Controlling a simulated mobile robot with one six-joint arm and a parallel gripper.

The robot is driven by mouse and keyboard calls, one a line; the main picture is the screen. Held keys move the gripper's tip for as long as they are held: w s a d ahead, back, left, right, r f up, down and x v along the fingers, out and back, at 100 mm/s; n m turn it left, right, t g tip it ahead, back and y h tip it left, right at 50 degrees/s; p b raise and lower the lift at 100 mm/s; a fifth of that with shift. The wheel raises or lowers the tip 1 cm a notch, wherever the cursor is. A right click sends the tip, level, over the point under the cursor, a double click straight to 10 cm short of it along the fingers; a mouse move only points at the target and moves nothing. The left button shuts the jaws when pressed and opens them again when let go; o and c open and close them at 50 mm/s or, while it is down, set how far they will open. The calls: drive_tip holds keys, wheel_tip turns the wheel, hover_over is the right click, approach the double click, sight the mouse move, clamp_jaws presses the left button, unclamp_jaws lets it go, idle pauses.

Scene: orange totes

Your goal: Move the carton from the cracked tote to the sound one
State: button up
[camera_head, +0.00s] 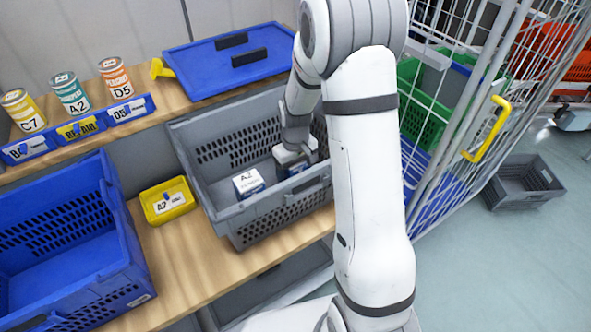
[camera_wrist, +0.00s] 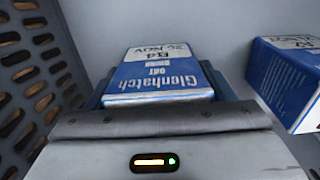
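A blue and white carton (camera_wrist: 165,72) reading "Glenhatch oat drink" lies directly before my gripper (camera_head: 297,163) inside the grey tote (camera_head: 262,230). In the head view, my gripper mostly covers this carton (camera_head: 299,170). The wrist view shows the gripper's body close against the carton's near end; whether the fingers press on it is hidden. A second blue and white carton (camera_head: 248,182), marked A2, stands to the left in the head view; a similar carton (camera_wrist: 286,82) is at the right of the wrist view. An empty-looking blue tote (camera_head: 70,285) stands at left. I see no clear crack in either tote.
A yellow bin (camera_head: 167,201) sits between the totes. Labelled cans (camera_head: 70,93) and small blue bins stand behind on the shelf. A blue lid (camera_head: 228,62) lies behind the grey tote. A white wire cage (camera_head: 470,110) is at right, with a grey crate (camera_head: 522,183) on the floor.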

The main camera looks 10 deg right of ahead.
drive_tip(key=shift+o, duration=0.9)
drive_tip(key=shift+r, duration=0.25)
wheel_tip(320, 180, up, 12)
drive_tip(key=shift+f+p, duration=0.1)
drive_tip(key=shift+p, duration=0.3)
